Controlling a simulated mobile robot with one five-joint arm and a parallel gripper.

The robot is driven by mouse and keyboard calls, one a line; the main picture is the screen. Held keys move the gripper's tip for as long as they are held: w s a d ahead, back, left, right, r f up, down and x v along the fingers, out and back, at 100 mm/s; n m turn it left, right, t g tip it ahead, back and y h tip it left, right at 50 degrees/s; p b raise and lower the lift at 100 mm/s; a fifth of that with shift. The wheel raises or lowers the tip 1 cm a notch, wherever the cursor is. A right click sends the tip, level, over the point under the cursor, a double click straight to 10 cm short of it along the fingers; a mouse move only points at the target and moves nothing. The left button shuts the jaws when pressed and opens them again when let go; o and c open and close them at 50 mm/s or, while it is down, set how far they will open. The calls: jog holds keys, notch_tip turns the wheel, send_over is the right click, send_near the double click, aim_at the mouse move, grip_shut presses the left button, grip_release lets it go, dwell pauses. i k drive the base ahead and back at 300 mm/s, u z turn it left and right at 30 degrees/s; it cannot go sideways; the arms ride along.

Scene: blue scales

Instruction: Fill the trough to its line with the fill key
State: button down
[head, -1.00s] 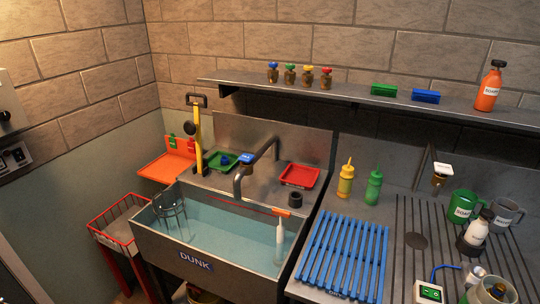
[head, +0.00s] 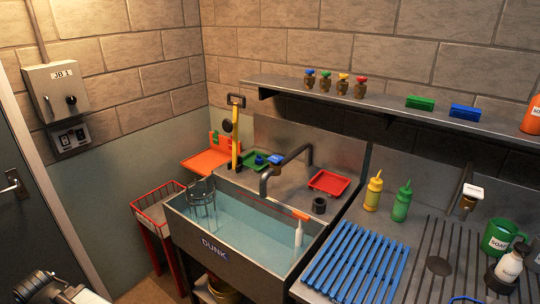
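The trough (head: 182,224) is a grey metal basin labelled DUNK, holding clear bluish water. A thin red line runs along its inner back wall, and the water surface looks below it. A bent grey spout (head: 285,162) reaches over the trough, with a blue handle (head: 276,159) at it. I cannot tell whether this handle is the fill key. A wire basket (head: 202,198) stands at the trough's left end. A white and orange tool (head: 299,232) hangs at its right. My gripper's fingers are not visible; a grey metal part, perhaps of my arm, shows at the lower left edge.
A shelf (head: 390,108) holds several small valves with coloured tops and green and blue blocks. A blue rack (head: 352,262) lies right of the trough. A red wire cart (head: 158,206) stands left. A wall box (head: 56,90) hangs near the door (head: 30,215).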

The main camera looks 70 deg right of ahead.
aim_at(274, 159)
jog(key=u, duration=0.05)
jog(key=i, duration=0.9)
jog(key=z, duration=0.1)
